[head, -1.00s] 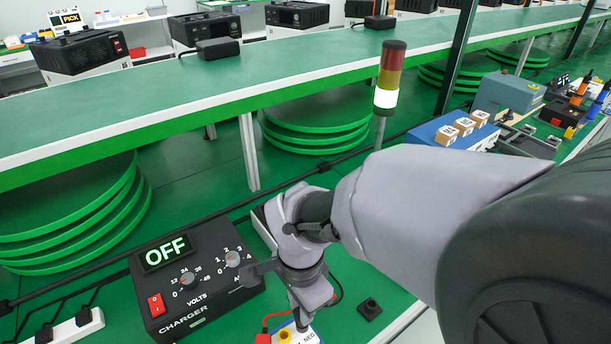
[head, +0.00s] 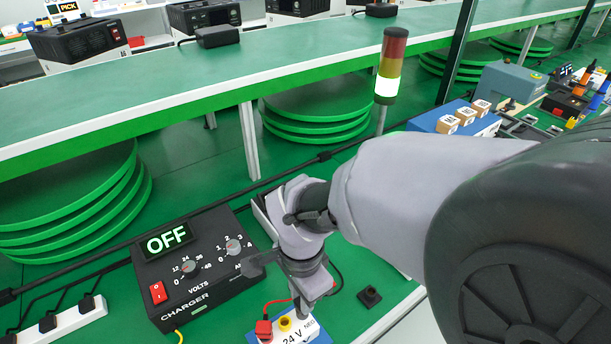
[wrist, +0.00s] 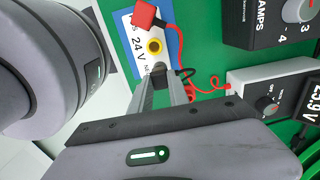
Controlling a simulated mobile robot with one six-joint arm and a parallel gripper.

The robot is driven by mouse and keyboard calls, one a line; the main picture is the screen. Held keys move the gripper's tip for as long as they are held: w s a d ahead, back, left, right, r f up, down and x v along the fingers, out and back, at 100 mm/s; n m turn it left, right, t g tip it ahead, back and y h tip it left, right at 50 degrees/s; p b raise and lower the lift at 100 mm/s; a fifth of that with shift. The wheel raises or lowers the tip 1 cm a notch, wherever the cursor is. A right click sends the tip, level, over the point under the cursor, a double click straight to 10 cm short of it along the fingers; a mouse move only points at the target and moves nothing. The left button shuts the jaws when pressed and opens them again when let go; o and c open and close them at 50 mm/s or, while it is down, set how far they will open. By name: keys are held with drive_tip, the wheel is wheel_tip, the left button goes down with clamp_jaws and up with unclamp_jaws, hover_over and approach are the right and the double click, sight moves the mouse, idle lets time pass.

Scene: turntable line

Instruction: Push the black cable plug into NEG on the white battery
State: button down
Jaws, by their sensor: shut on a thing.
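The white battery (head: 291,338), marked 24 V with a blue edge, lies at the bottom of the head view and also shows in the wrist view (wrist: 127,31). It has a yellow round part (wrist: 154,46) in its middle. A red plug (wrist: 146,14) with a red cable sits at its far end from my gripper. My gripper (wrist: 161,74) is shut on the black cable plug, close over the NEG end. The plug is mostly hidden between the fingertips; a black cable (wrist: 187,73) shows beside them. I cannot tell whether the plug is inside the socket.
A black charger (head: 205,275) reading OFF stands left of the battery. A meter reading about 25.9 V (wrist: 310,100) stands near it. A small black block (head: 370,296) lies to the right on the green bench. A white power strip (head: 62,325) is at the lower left.

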idle(0.4)
drive_tip(key=c, duration=1.2)
unclamp_jaws()
drive_tip(key=shift+o, duration=0.2)
drive_tip(key=shift+r+p, duration=3.15)
drive_tip(key=shift+r, duration=0.65)
drive_tip(key=shift+f, duration=0.1)
drive_tip(key=s+d+r+n+t+y, duration=0.1)
drive_tip(key=s+d+r+n+t, duration=0.2)
drive_tip(key=d+r, duration=0.2)
drive_tip(key=s+d+r+n+t+y, duration=0.1)
drive_tip(key=s+d+r+n+t, duration=0.1)
drive_tip(key=d+r, duration=0.4)
wheel_tip(320, 180, up, 2)
drive_tip(key=shift+s+d+r+n+t, duration=0.25)
drive_tip(key=shift+s+n+t, duration=0.15)
drive_tip(key=shift+s+n, duration=0.35)
